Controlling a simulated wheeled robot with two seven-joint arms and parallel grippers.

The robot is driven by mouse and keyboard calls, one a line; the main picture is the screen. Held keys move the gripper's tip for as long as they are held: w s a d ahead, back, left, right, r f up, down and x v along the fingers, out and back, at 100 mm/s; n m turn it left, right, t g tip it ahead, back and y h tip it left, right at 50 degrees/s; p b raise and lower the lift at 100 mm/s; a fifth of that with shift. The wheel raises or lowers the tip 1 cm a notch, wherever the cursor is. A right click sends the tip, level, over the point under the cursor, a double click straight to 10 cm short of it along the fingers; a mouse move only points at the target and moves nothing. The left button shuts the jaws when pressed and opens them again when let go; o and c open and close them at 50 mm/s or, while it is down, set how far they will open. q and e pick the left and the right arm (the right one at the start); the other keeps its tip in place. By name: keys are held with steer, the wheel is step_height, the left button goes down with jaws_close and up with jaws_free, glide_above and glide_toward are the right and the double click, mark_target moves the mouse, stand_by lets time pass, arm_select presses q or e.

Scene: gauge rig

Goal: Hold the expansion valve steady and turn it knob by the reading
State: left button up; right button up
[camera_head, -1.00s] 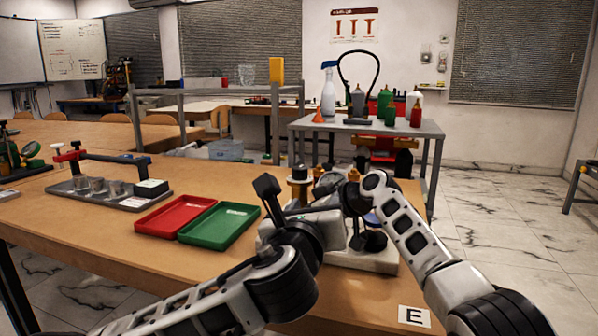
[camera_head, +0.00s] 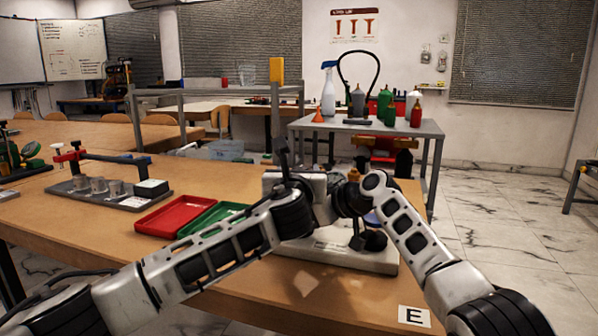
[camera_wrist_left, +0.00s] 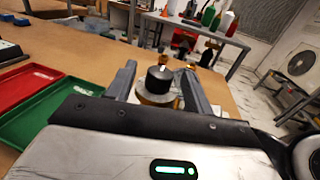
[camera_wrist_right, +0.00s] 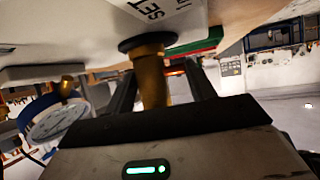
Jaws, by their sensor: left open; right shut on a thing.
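The expansion valve shows as a black knob (camera_wrist_left: 160,80) on a brass body (camera_wrist_left: 158,99) in the left wrist view. My left gripper (camera_wrist_left: 159,74) is open, with one finger on each side of the knob. In the right wrist view the valve's brass body (camera_wrist_right: 152,78) stands between the fingers of my right gripper (camera_wrist_right: 161,80), which is shut on it. A round white gauge (camera_wrist_right: 58,122) is at the left there; its reading is too small to tell. In the head view my arms hide the valve above the white rig base (camera_head: 345,256).
A red tray (camera_head: 172,213) and a green tray (camera_head: 210,218) lie left of the rig, the green one partly behind my left arm. A grey tray with cups (camera_head: 135,203) is farther left. A card marked E (camera_head: 414,316) lies at the table's front right.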

arm_select(q)
steer(key=shift+w, duration=0.3)
arm_select(e)
steer(key=shift+f, duration=0.1)
arm_select(q)
steer(key=c, duration=1)
